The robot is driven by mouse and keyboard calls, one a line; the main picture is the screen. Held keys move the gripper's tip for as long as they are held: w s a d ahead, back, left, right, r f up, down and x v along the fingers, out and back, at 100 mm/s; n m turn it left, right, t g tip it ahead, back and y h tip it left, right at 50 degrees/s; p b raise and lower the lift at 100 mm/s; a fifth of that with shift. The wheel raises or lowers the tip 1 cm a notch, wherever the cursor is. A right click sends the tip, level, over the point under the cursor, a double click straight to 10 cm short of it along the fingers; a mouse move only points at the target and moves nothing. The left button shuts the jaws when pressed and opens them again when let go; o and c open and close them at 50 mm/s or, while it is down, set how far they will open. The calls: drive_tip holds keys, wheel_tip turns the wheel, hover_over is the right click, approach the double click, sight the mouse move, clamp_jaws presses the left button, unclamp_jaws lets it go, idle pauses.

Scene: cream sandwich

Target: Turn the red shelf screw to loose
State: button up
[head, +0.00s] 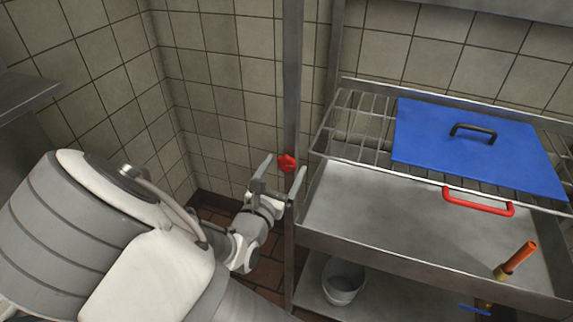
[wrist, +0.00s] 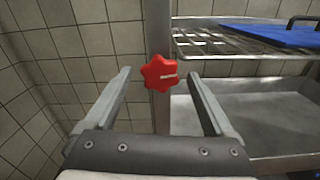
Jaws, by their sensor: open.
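The red shelf screw (head: 287,163) is a star-shaped knob on the upright metal post of the shelf unit. In the wrist view the red screw (wrist: 160,73) shows face-on, with a light line running nearly level from its middle to the right. My gripper (head: 285,170) is open and empty. In the wrist view, its two fingers (wrist: 160,78) stand left and right of the screw, with visible gaps on both sides. The screw lies beyond the fingers or near their tips; I cannot tell the exact depth.
The post (head: 291,80) carries a wire shelf (head: 350,130) with a blue board (head: 470,145) on it. Below are a metal tray shelf (head: 370,205), a red handle (head: 478,203), an orange-handled object (head: 520,257) and a bucket (head: 343,281). Tiled walls (head: 215,60) stand behind and left.

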drive_tip(key=shift+x, duration=1)
drive_tip(key=c, duration=1.4)
drive_tip(key=n+p, duration=0.2)
drive_tip(key=p, duration=0.1)
drive_tip(key=shift+r, duration=0.3)
drive_tip(key=shift+n+p, duration=0.8)
drive_tip(key=shift+p, duration=0.25)
drive_tip(key=shift+f+n+p, duration=0.3)
drive_tip(key=shift+n+p, duration=0.05)
drive_tip(key=shift+n, duration=0.15)
drive_tip(key=o, duration=1.4)
drive_tip(key=shift+s, duration=0.1)
